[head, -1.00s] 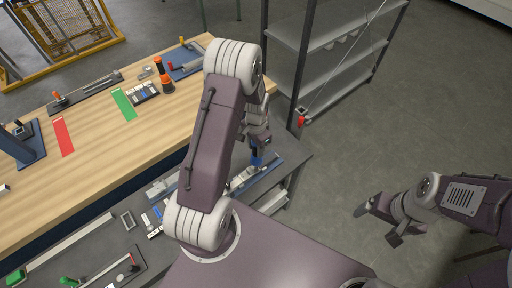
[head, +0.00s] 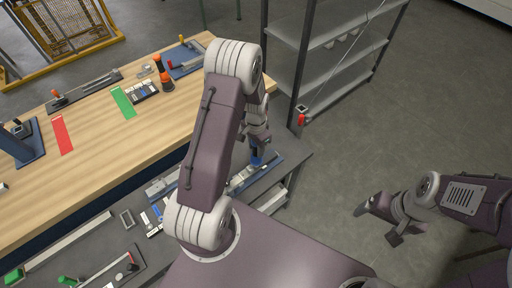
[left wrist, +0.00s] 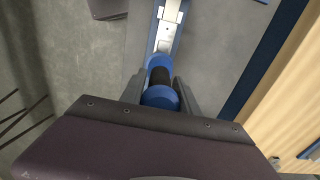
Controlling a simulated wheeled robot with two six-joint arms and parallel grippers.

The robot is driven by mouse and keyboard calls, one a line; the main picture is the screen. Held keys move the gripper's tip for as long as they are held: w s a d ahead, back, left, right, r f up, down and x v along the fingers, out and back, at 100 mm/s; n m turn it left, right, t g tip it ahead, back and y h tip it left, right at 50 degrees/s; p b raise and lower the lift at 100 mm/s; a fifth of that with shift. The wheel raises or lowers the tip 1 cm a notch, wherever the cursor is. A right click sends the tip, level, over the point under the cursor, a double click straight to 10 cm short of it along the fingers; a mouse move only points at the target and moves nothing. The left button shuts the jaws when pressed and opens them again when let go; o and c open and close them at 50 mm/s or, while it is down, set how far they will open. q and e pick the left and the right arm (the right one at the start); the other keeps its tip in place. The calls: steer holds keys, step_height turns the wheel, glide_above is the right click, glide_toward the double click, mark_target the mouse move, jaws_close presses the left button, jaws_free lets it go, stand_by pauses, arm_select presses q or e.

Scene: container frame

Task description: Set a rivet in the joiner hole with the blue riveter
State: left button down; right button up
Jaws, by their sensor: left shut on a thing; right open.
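My left gripper (left wrist: 160,92) is shut on the blue riveter (left wrist: 160,97), which has a blue body with a black middle band. In the left wrist view the riveter's far end lies over or against a pale metal joiner piece (left wrist: 167,32); I cannot tell whether they touch. The hole and any rivet are hidden. In the head view the riveter (head: 257,158) shows as a small blue shape below my left gripper (head: 257,148), by the metal piece (head: 242,176) on the grey bench. My right gripper (head: 378,222) is open and empty over the floor at the right.
The grey bench (head: 85,245) carries a small tray (head: 127,219), a green-handled tool (head: 68,281) and blue and white parts (head: 152,222). Behind it stands a wooden table (head: 90,165) with red and green strips. A metal shelf (head: 335,85) stands behind right. The right floor is clear.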

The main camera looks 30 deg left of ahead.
arm_select(q)
steer(key=shift+r+p, duration=3)
steer(key=shift+r, duration=0.75)
steer(key=shift+f, duration=0.1)
